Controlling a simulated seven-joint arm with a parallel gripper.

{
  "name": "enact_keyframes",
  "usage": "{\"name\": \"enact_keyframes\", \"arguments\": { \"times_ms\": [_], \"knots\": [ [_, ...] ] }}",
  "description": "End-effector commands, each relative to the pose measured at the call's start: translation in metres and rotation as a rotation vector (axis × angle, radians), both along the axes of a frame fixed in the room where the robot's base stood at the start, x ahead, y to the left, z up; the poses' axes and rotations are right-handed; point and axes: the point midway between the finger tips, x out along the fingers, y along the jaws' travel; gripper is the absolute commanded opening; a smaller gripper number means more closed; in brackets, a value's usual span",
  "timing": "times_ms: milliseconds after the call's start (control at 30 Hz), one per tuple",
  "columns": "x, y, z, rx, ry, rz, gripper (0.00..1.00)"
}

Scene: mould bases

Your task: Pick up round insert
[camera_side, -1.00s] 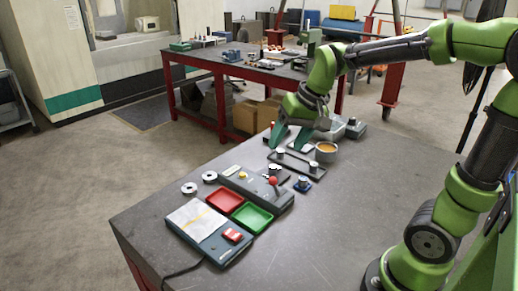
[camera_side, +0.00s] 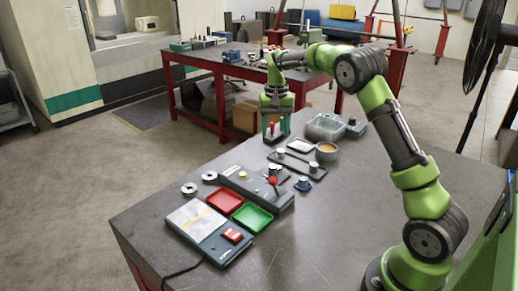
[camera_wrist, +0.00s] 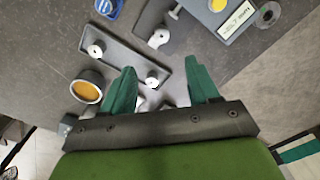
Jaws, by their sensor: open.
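A dark flat plate (camera_side: 298,162) lies on the near table and carries two small round metal inserts, one near its left end (camera_side: 280,153) and one near its right end (camera_side: 313,168). In the wrist view the plate (camera_wrist: 124,64) shows one insert (camera_wrist: 96,50) at upper left and the other (camera_wrist: 152,82) close to my left finger. My gripper (camera_side: 277,135) points down near the plate's left end, with its green fingers apart. In the wrist view the gripper (camera_wrist: 163,72) is open. The nearer insert lies toward its left finger, not held. Whether the fingers touch the plate I cannot tell.
The table's right front is clear.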

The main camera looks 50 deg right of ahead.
Motion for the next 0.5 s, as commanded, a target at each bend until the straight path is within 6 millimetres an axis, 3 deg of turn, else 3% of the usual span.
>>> {"name": "enact_keyframes", "arguments": {
  "times_ms": [233,500],
  "knots": [
    [-0.001,0.001,-0.054,0.001,0.002,0.001,0.6],
    [0.0,0.001,-0.078,0.001,-0.001,0.001,0.6]
  ]
}}
